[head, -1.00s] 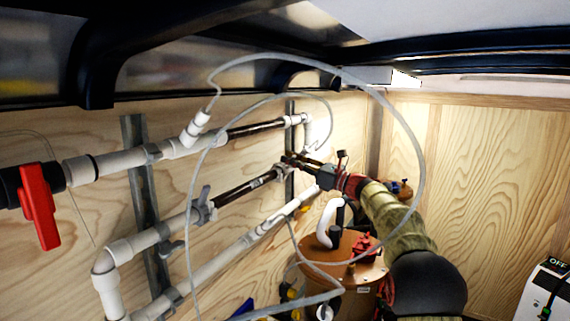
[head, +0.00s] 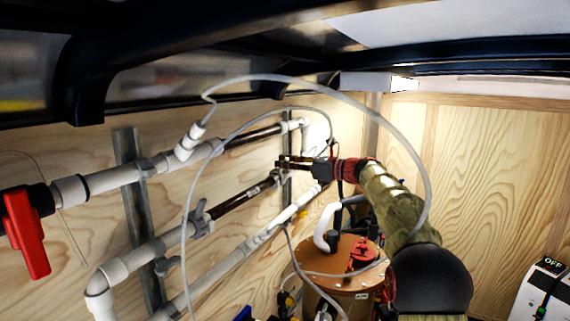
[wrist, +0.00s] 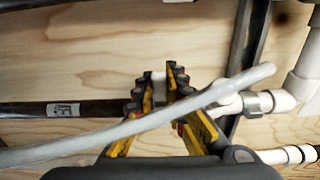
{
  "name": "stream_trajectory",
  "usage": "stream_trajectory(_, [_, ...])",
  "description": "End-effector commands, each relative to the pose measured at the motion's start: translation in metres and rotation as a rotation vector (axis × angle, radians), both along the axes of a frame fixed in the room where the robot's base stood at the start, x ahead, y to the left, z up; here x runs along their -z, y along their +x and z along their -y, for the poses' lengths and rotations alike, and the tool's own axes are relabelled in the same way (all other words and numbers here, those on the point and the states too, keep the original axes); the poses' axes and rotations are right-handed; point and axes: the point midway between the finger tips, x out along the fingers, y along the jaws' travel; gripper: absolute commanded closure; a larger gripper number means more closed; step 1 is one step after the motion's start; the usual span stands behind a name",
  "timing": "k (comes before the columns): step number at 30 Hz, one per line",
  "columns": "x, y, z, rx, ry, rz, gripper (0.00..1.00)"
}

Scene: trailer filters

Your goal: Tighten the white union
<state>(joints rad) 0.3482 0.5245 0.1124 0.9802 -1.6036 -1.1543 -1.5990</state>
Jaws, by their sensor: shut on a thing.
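My gripper (head: 283,163) is at the pipework on the left wall, near the right end of the middle dark pipe. In the wrist view my gripper (wrist: 160,82) has its yellow-and-black fingers close around a small white piece, which looks like the white union (wrist: 159,90). Most of it is hidden by the fingers. A dark pipe (wrist: 95,108) with a label runs in from the left towards the fingers. White fittings (wrist: 258,103) continue to the right. In the head view the gripper hides the union.
A clear hose (wrist: 130,125) crosses in front of the fingers and loops around my arm in the head view (head: 425,165). A brown-lidded vessel (head: 335,262) stands below. A red-handled valve (head: 27,232) is at far left. A metal strut (wrist: 252,60) stands right of the fingers.

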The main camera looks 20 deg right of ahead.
Motion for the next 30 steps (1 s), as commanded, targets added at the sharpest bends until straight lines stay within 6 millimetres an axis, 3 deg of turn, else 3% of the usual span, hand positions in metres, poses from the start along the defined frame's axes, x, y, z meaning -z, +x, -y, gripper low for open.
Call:
stream_trajectory(5, [-0.004,0.000,0.000,0.001,0.001,0.005,0.79])
stream_trajectory(17, [-0.002,-0.005,0.005,0.001,0.001,0.002,0.79])
stream_trajectory(30, [-0.006,-0.061,0.065,0.003,0.001,0.004,0.79])
